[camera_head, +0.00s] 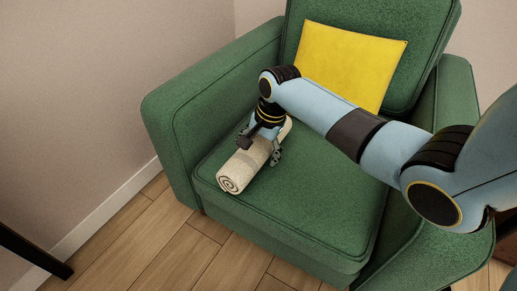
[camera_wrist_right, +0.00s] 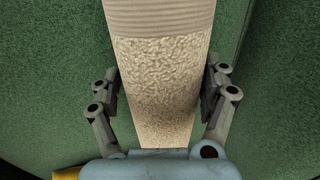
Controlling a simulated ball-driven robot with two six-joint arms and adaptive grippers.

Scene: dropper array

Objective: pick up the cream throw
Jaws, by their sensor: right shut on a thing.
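The cream throw (camera_head: 238,172) is a rolled cloth lying on the seat of the green armchair, toward its left side in the head view. Its spiral end faces the front of the seat. My right gripper (camera_head: 261,151) reaches down over the roll from above, with a finger on each side. In the right wrist view the throw (camera_wrist_right: 162,75) runs between the two fingers of the gripper (camera_wrist_right: 162,92), which is shut on it. The throw appears to be at seat level; I cannot tell whether any gap lies under it. My left gripper is not in view.
The green armchair (camera_head: 295,215) has a raised left armrest (camera_head: 190,110) close beside the throw. A yellow cushion (camera_head: 350,62) leans on the backrest behind my right arm. The seat to the right of the throw is clear. Wooden floor (camera_head: 150,240) lies in front.

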